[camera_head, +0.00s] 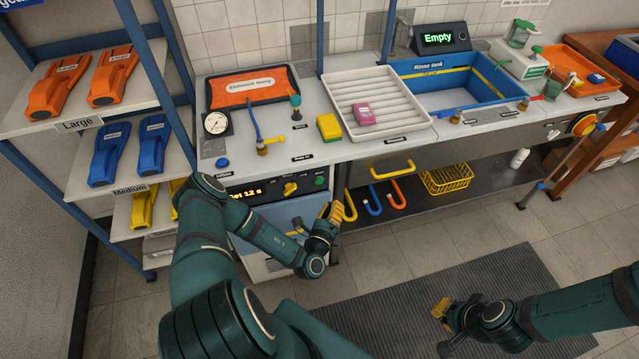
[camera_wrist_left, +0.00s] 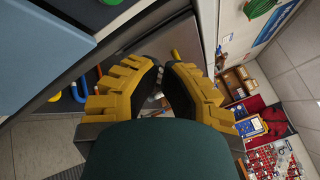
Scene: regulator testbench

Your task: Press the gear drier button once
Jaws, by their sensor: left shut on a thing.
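The gear drier is the unit under the left end of the counter. Its dark front panel (camera_head: 262,191) has a lit display reading about "12 s", a yellow knob (camera_head: 290,188) and a round green button (camera_head: 320,181). My left gripper (camera_head: 338,210) is below and to the right of the green button, apart from the panel. In the left wrist view its yellow-padded fingers (camera_wrist_left: 163,72) are closed together at the tips, and I can make out no object between them. My right gripper (camera_head: 440,328) is low over the floor mat, fingers apart and empty.
A blue button (camera_head: 222,162) and a pressure gauge (camera_head: 215,123) are on the counter above the drier. Colored hooks (camera_head: 373,204) and a yellow basket (camera_head: 446,179) are on the lower shelf to the right. The floor mat (camera_head: 480,275) is clear.

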